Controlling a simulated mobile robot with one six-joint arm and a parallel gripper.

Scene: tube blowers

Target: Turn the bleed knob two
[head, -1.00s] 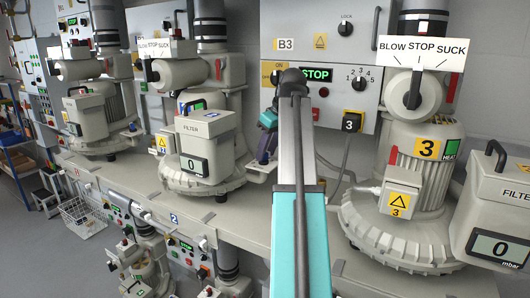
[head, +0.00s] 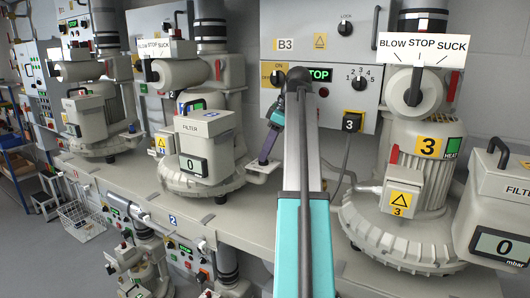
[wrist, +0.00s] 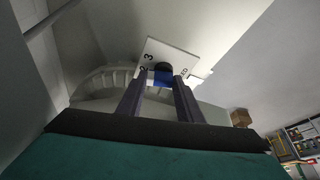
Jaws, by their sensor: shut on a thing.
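The plate carries the figures 2 and 3 and other lettering too small to read fully. My gripper (wrist: 160,82) has one dark finger on each side of the knob and is shut on it. In the head view my gripper (head: 264,160) points down beside blower two (head: 203,178), to the right of its filter box. The knob cannot be made out there.
Blower two's filter box (head: 206,138) has a gauge reading 0. Blower three (head: 405,190) stands to the right, with another filter box (head: 497,215) reading 0 mbar. Panel B3 (head: 323,62) is behind my arm. The bench top (head: 245,228) is bare in front.

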